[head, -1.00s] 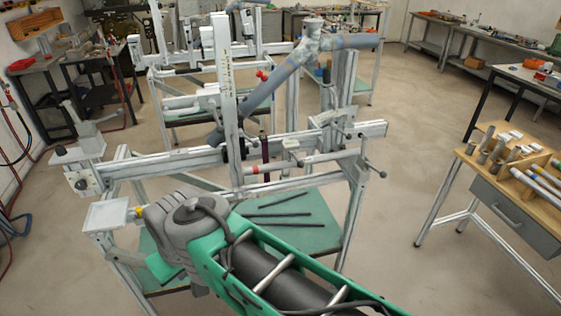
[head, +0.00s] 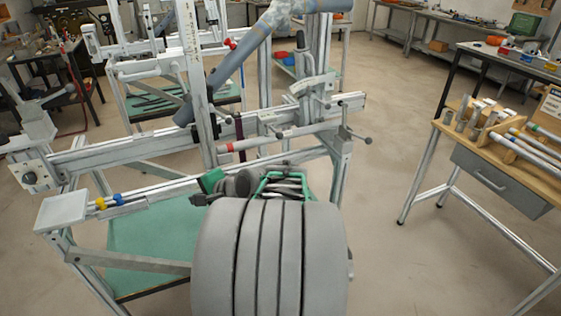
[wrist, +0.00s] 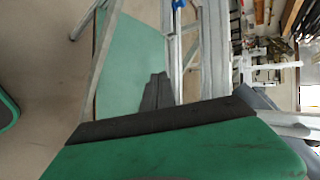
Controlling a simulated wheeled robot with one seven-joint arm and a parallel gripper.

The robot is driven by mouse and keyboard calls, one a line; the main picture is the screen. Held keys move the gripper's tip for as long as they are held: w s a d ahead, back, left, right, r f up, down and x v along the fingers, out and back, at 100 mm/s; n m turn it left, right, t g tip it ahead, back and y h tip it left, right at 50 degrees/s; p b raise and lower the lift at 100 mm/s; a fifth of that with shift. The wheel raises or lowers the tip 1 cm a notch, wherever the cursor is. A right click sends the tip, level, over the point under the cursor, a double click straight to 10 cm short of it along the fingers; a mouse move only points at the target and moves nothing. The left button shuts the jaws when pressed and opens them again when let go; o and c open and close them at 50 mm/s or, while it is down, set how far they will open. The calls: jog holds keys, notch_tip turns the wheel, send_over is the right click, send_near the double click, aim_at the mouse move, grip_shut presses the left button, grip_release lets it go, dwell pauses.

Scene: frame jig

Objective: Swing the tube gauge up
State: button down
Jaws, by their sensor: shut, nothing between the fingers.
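A pale horizontal tube with a red band (head: 265,138), which looks like the tube gauge, lies along the near side of the frame jig (head: 105,152). Its right end meets a post with small black-knobbed handles. In the head view my arm's thick grey link hides much of the jig's lower front. Green and dark parts of my arm's end show just below the tube, but the fingertips are hard to make out there. In the wrist view my gripper (wrist: 155,90) shows as dark fingers together, with nothing between them, over the jig's green lower shelf (wrist: 130,55).
A large grey-blue tube (head: 235,65) slants across the upper jig beside a tall upright scale (head: 193,60). A white plate (head: 62,211) sticks out at the near left. A wooden-topped bench with tubes (head: 490,130) stands at right. Floor between is clear.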

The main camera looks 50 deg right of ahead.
jog(key=s+d+f+m+t+h+b, duration=0.1)
jog(key=s+d+m+t+h+b, duration=0.15)
jog(key=d+m, duration=0.4)
jog(key=s+d+f+m+t+h+b, duration=0.1)
jog(key=s+d+m+t+h, duration=0.1)
jog(key=s+d+m, duration=0.45)
jog(key=s+d+r+m+t+h+b, duration=0.1)
jog(key=s+d+m+h, duration=0.4)
jog(key=d, duration=0.5)
jog(key=s+r+m+b, duration=0.1)
jog(key=s+m, duration=0.1)
jog(key=shift+s+d+r, duration=0.2)
jog(key=shift+s, duration=0.1)
jog(key=shift+h, duration=0.25)
jog(key=w+d+r, duration=0.4)
jog(key=w, duration=0.5)
jog(key=shift+w+d+r+p, duration=0.15)
jog(key=shift+w+r+p, duration=0.2)
jog(key=shift+w, duration=0.05)
